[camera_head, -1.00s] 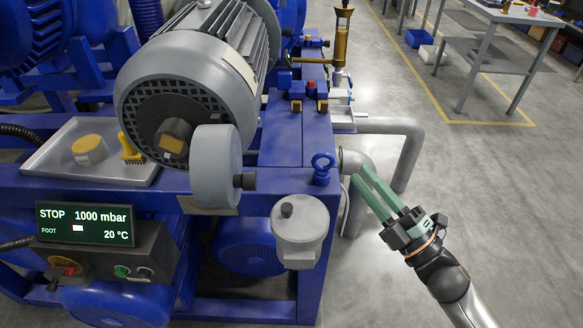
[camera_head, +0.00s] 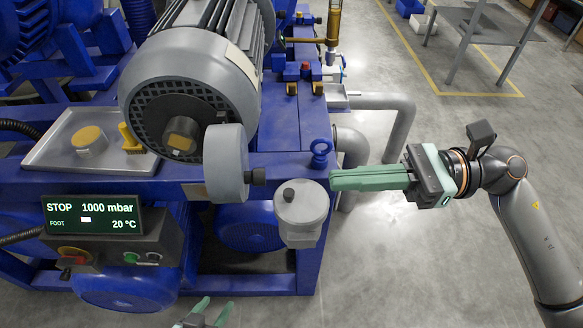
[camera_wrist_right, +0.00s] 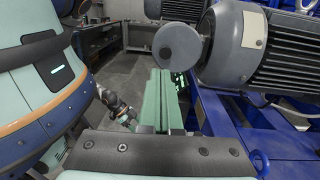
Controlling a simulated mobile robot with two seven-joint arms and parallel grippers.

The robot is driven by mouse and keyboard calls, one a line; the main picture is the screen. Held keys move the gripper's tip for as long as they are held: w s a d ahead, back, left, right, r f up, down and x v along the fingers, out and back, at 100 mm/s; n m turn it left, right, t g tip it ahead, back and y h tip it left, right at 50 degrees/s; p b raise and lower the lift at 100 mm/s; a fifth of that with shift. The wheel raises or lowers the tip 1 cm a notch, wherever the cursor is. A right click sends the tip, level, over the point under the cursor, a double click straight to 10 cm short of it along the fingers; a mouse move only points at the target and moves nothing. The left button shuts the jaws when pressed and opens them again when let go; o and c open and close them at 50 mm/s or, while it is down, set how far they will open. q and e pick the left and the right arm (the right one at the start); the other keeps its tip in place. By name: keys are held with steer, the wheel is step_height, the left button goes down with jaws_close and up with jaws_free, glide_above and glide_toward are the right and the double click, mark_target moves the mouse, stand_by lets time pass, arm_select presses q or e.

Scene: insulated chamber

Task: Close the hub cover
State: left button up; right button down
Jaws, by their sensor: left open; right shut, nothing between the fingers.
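The hub cover (camera_head: 226,163) is a thick grey disc with a dark knob on its right side. It stands open, swung out in front of the grey motor (camera_head: 190,85), whose hub (camera_head: 180,135) is exposed behind and left of it. My right gripper (camera_head: 333,180) is shut and empty, pointing left, right of the knob with a gap between. In the right wrist view the cover (camera_wrist_right: 178,47) shows beyond the green fingers (camera_wrist_right: 158,100). My left gripper (camera_head: 214,304) is open at the bottom edge, below the cover, only its finger ends well visible.
A tray (camera_head: 60,160) with a yellow-topped part and a brush lies left. A control box with a display (camera_head: 92,216) sits lower left.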

steer(key=p, duration=0.2)
glide_toward(240, 163)
step_height(240, 163, down, 4)
steer(key=a, duration=0.3)
steer(key=shift+s+a+p, duration=0.1)
steer(key=shift+a+p, duration=0.25)
steer(key=shift+a, duration=0.3)
